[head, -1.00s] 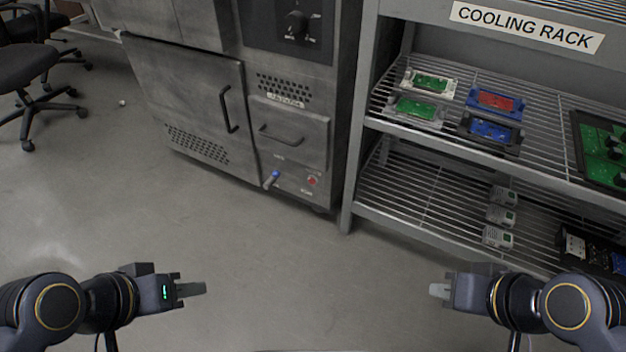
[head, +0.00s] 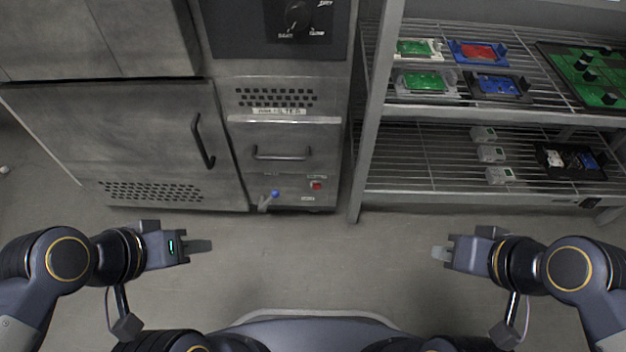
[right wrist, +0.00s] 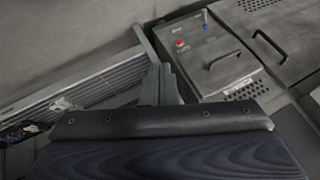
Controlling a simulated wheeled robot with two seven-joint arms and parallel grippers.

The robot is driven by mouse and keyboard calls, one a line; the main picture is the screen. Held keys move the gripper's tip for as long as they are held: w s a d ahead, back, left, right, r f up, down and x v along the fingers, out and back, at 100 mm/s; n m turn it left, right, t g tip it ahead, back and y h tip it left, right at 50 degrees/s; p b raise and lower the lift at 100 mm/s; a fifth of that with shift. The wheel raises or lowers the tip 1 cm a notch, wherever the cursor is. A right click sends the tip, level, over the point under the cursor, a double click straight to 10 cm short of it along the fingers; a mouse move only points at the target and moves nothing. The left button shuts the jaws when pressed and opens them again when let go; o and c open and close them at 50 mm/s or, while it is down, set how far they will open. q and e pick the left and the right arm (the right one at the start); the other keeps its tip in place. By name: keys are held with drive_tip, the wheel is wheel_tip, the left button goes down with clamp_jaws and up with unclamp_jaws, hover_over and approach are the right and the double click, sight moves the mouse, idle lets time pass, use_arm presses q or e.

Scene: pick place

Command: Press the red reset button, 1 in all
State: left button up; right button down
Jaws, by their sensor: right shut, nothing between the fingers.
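The red reset button (head: 317,186) is small and sits low on the front panel of the grey oven cabinet (head: 225,140), right of a blue-tipped lever (head: 275,194). The button also shows in the right wrist view (right wrist: 181,43), beyond my gripper. My left gripper (head: 210,246) hovers over the floor, left of and nearer than the button; its fingers look together, but I cannot tell surely. My right gripper (head: 439,253) is shut and empty, right of the button and well apart from it. Its fingers also show in the right wrist view (right wrist: 160,85).
A metal cooling rack (head: 480,190) stands right of the cabinet, with circuit boards in holders (head: 424,80) and several small grey boxes (head: 491,154) on its shelves. The drawer handle (head: 282,153) and door handle (head: 203,141) stick out. The floor (head: 330,270) before the cabinet is clear.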

use_arm(q)
drive_tip(key=shift+w+a, duration=0.25)
drive_tip(key=shift+a, duration=0.05)
use_arm(e)
drive_tip(key=shift+a, duration=0.3)
